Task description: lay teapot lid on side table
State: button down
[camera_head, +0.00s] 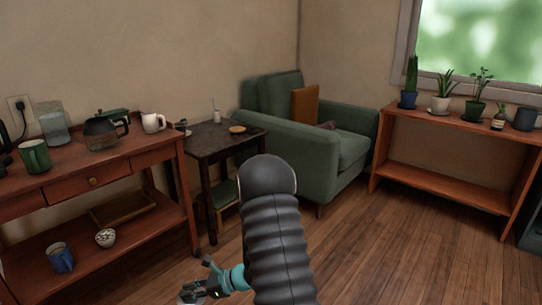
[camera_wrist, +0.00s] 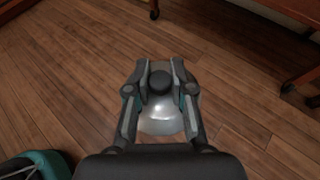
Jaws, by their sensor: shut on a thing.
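My gripper (camera_wrist: 160,72) is shut on the black knob of the teapot lid (camera_wrist: 161,120), a clear glass disc, and holds it over the wooden floor. In the head view my gripper (camera_head: 195,289) is low at the bottom, and only a pale bit of the lid (camera_head: 184,299) shows. The side table (camera_head: 212,143) is small, dark and square-topped, between the red-brown console and the green armchair. It stands beyond my gripper and higher. A dark glass teapot (camera_head: 101,133) stands on the console.
On the side table are a small bottle (camera_head: 216,116) at the back and a round tan disc (camera_head: 237,129); its front top looks clear. The console (camera_head: 122,160) at left holds mugs and a white jug (camera_head: 153,122). The armchair (camera_head: 335,145) stands right of the table. Open floor lies in front.

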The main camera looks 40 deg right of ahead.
aim_at(217, 138)
jog(key=z, duration=1)
jog(key=i, duration=0.8)
jog(key=u, duration=0.1)
